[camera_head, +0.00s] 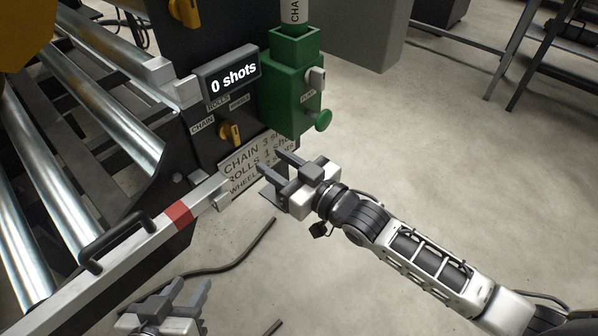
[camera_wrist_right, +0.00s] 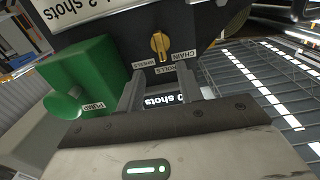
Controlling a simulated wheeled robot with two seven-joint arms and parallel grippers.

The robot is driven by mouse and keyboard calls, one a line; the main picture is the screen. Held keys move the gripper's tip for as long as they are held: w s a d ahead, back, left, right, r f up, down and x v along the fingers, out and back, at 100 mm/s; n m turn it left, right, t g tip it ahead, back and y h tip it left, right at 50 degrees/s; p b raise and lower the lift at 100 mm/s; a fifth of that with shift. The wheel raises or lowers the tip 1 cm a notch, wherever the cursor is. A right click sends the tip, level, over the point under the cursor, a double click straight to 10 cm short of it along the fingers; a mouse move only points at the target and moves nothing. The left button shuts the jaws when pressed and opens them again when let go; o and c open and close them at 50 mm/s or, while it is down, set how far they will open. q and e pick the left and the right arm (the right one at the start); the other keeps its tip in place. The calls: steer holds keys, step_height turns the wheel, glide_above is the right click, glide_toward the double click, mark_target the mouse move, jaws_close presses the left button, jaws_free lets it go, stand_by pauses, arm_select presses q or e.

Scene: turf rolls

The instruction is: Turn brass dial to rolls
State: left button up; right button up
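The brass dial (camera_head: 229,132) sits on the dark panel below the "0 shots" display, near labels for chain, rolls and wheels. It also shows in the right wrist view (camera_wrist_right: 160,45), upside down, just beyond the fingertips. I cannot tell for sure which label it points to. My right gripper (camera_head: 270,161) is open and empty, in front of the sign plate to the lower right of the dial, apart from the dial. It also shows in the wrist view (camera_wrist_right: 158,76). My left gripper (camera_head: 186,288) is open and empty at the bottom, well below the dial.
A green pump box (camera_head: 290,88) with a round green knob (camera_head: 322,120) stands right of the dial. A sign plate (camera_head: 240,180) hangs below it. A pale bar with a red band (camera_head: 178,216) and black handle crosses at lower left. Metal rollers (camera_head: 110,90) lie left.

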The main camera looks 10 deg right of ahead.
arm_select(q)
steer(key=shift+a+r, duration=0.3)
steer(key=shift+r, duration=0.35)
arm_select(e)
steer(key=v, duration=0.5)
steer(key=shift+s+d, duration=0.2)
